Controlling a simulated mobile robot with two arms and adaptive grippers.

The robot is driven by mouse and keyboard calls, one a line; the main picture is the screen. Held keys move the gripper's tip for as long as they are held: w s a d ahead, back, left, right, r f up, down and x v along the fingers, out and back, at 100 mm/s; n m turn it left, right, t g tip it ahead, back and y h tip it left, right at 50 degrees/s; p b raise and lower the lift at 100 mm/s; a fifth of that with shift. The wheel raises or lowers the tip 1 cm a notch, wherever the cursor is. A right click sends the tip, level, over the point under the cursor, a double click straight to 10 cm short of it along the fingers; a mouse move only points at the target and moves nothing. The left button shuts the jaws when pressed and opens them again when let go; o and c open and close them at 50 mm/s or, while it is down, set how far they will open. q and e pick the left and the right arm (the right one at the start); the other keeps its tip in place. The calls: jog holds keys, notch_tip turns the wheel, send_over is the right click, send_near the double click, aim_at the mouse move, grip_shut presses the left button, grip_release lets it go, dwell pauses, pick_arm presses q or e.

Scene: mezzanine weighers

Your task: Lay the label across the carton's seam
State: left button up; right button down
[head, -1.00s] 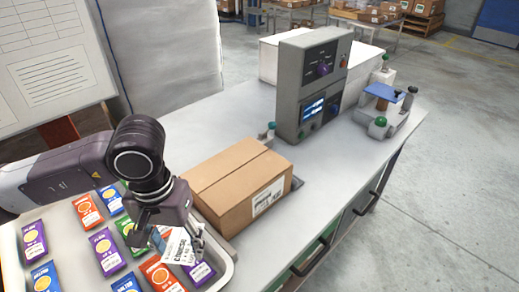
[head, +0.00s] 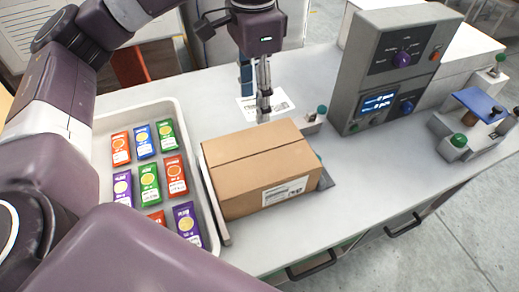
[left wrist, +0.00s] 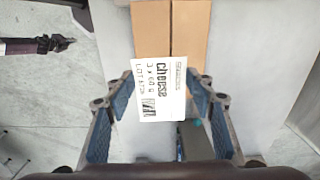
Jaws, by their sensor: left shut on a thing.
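The brown carton (head: 255,165) sits closed on the bench, with its seam running across the top from left to right. It also shows in the left wrist view (left wrist: 190,25), its seam pointing at the label. My left gripper (head: 257,105) is shut on the white printed label (head: 282,103), above and beyond the carton's far edge in the head view. In the left wrist view the label (left wrist: 160,88) lies between the fingertips, its upper edge overlapping the carton's near end.
A tray (head: 185,112) of coloured packets stands left of the carton. A grey weigher display (head: 385,70) stands to the right, with a device with a blue plate (head: 478,103) beyond. The bench (head: 340,190) is clear in front of the display.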

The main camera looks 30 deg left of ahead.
pick_arm(q)
jog(key=shift+f, duration=0.2)
jog(key=p, duration=0.5)
send_over(256, 164)
notch_tip(256, 164, down, 14)
jog(key=shift+f, duration=0.25)
notch_tip(256, 164, down, 4)
jog(key=shift+f+p, duration=0.1)
jog(key=shift+p, duration=0.4)
jog(key=shift+f, duration=0.3)
jog(key=o, duration=0.7)
jog(key=shift+c, duration=0.2)
